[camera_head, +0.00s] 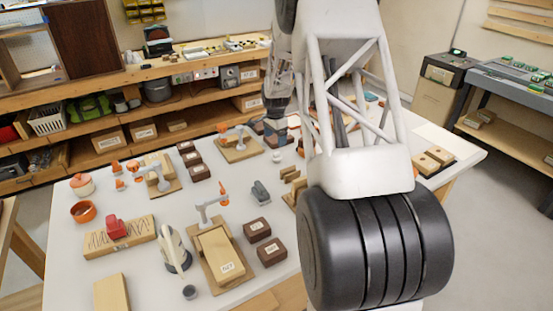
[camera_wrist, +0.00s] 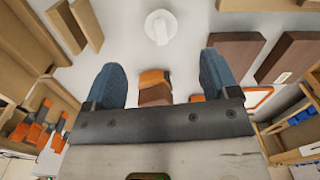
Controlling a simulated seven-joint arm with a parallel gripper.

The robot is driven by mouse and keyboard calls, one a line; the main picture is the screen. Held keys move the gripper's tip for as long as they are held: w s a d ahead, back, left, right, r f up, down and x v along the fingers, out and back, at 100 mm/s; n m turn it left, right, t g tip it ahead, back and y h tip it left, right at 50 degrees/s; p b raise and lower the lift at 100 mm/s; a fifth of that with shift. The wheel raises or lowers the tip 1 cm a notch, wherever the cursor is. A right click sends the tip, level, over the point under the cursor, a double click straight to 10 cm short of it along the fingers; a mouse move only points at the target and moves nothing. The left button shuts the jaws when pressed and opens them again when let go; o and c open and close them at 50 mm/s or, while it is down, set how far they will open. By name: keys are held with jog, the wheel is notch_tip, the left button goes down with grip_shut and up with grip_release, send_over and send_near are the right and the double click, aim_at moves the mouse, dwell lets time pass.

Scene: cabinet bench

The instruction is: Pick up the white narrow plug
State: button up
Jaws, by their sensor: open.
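A small white round piece (camera_wrist: 160,27), which looks like the white narrow plug, stands on the white table at the top middle of the wrist view. It lies beyond my fingertips and apart from them. A small white piece (camera_head: 277,156) below my gripper in the head view may be the same plug. My gripper (camera_wrist: 160,72) is open, its two blue fingers spread wide with nothing gripped. An orange and brown object (camera_wrist: 155,84) shows between the fingers, lower in the picture than the plug.
Brown blocks (camera_wrist: 232,52) lie right of the plug, and wooden strips (camera_wrist: 78,22) lie left of it. In the head view, a wooden stand with a lamp-like arm (camera_head: 240,147) and a grey piece (camera_head: 261,192) are nearby.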

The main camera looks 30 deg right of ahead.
aim_at(277, 153)
jog(key=shift+w+d+f, duration=0.25)
jog(key=shift+d+f, duration=0.15)
jog(key=shift+f, duration=0.1)
jog(key=shift+f, duration=1.3)
jog(key=shift+s+f, duration=0.2)
jog(key=shift+f, duration=2.4)
jog(key=c, duration=1)
